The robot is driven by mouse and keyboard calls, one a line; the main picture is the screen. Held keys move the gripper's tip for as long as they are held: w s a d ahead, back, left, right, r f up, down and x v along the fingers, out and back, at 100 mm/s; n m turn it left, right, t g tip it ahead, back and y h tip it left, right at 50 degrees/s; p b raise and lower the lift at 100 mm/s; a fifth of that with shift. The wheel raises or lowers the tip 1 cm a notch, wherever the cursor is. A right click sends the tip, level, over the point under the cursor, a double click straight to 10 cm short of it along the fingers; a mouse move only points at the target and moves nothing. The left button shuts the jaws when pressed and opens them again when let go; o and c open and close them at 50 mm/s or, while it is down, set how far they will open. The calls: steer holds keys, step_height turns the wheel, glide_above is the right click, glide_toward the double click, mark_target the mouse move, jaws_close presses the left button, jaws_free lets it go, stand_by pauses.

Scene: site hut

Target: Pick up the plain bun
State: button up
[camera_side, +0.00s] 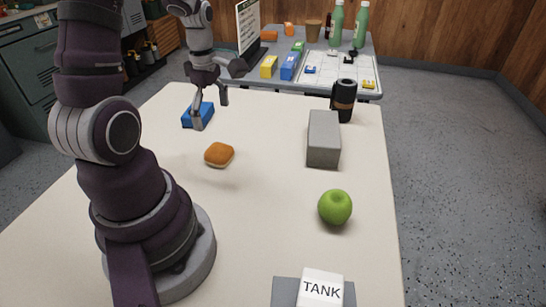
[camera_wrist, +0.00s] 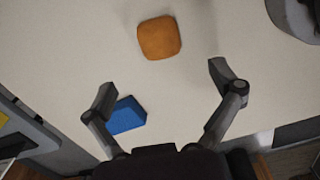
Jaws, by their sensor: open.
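The plain bun (camera_side: 219,155) is a small golden-brown rounded square on the cream table, left of the table's middle in the side view. It also shows in the wrist view (camera_wrist: 159,38), at the top, beyond the fingertips. My gripper (camera_side: 209,105) is open and empty, above the table near a blue block (camera_side: 190,116), farther back than the bun. In the wrist view my gripper (camera_wrist: 162,82) has its two fingers spread wide. The blue block (camera_wrist: 127,115) shows there beside the left finger. Nothing is between the fingers, and the bun is not touched.
A grey box (camera_side: 323,139), a black cup (camera_side: 343,100) and a green apple (camera_side: 335,207) stand on the right side of the table (camera_side: 250,240). A block labelled TANK (camera_side: 321,289) is at the front. A second table with bottles and small boxes stands behind.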

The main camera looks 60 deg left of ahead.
mark_target(218, 146)
step_height(218, 146, down, 10)
steer(key=shift+a, duration=0.15)
steer(key=c, duration=1.2)
